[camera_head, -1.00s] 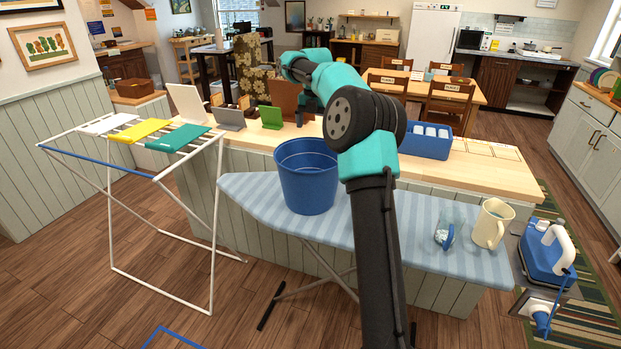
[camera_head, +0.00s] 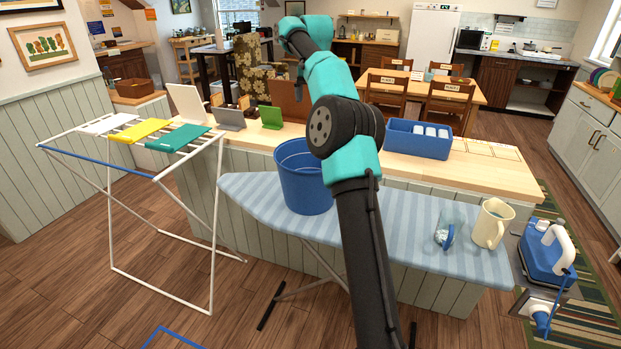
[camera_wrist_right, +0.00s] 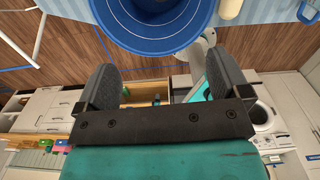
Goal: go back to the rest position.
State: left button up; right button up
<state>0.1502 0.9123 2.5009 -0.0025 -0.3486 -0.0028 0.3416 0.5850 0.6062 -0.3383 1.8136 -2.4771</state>
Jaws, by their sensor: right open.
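My right gripper (camera_wrist_right: 165,78) shows in the right wrist view with its two dark fingers wide apart and nothing between them. In the head view my arm rises from the bottom centre and its far end stands up over the counter; its fingers cannot be made out there. A blue bucket (camera_head: 300,185) stands on the striped ironing board (camera_head: 390,235), partly behind my arm. A round blue shape, likely the bucket (camera_wrist_right: 160,25), fills the top of the wrist view, apart from the fingers. My left gripper is not in view.
A blue bin (camera_head: 418,142) sits on the wooden counter (camera_head: 500,178). A drying rack (camera_head: 214,225) with folded cloths stands left.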

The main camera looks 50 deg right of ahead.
dwell(0.6)
